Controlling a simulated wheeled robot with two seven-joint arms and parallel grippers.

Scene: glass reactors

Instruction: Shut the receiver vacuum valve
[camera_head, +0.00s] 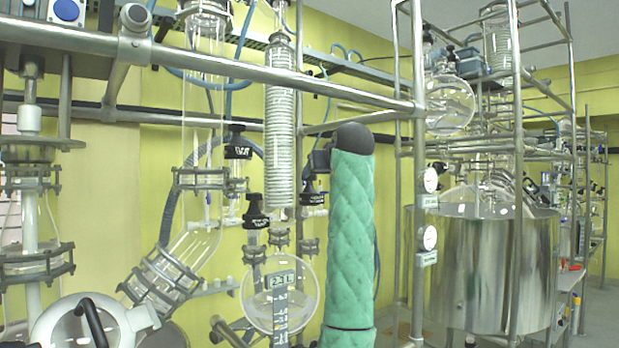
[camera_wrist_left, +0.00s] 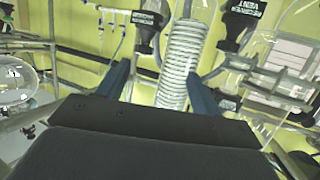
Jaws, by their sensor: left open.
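A black valve knob (camera_head: 312,194) stands to the right of the coiled glass condenser in the head view. It seems to be the receiver vacuum valve, partly covered by my arm. In the left wrist view, a black knob (camera_wrist_left: 149,20) has an upside-down label starting "RECEIVER"; its second word is hard to read. My left gripper (camera_head: 312,163) shows only as a small dark part beside the green sleeve. In the left wrist view its two fingers (camera_wrist_left: 160,80) are apart and empty, with the knob beyond them. My right gripper is not in view.
The coiled condenser (camera_head: 280,120) stands just left of my gripper and shows between the fingers in the wrist view. The "RECEIVER VENT" knob (camera_wrist_left: 241,20) is to its right there. A round glass flask (camera_head: 279,292) hangs below. Metal rails (camera_head: 250,72) cross above.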

